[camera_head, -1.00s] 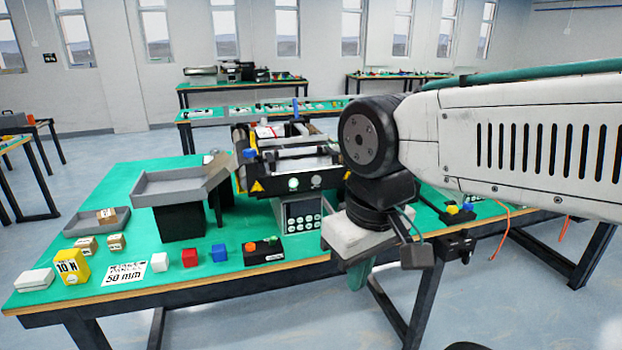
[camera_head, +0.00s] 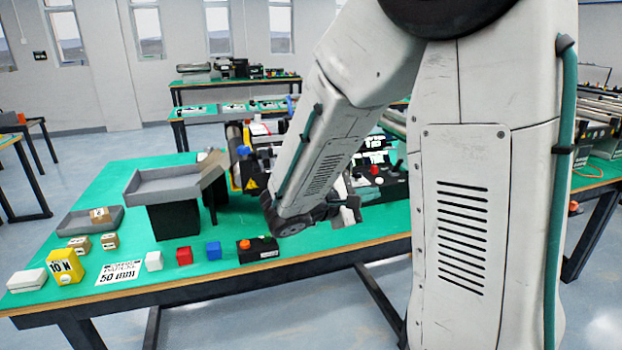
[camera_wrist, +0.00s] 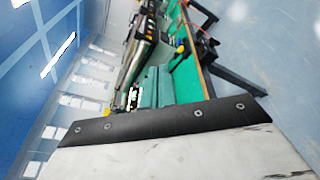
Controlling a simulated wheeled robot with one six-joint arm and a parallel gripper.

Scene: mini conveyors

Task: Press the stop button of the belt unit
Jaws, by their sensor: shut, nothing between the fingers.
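The belt unit (camera_head: 249,172) stands on the green table, and my forearm hides most of its front. Its front buttons are hidden now. A red round button (camera_head: 376,169) shows on dark equipment right of my forearm; I cannot tell if it belongs to the belt unit. My gripper (camera_head: 347,211) is partly visible beyond my wrist, low over the table's front part. It is shut and empty, and its fingertips are hard to make out. I see no contact with a button. The wrist view shows equipment tilted sideways, with no clear stop button.
A grey tray on a black stand (camera_head: 176,218) is left of the belt unit.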

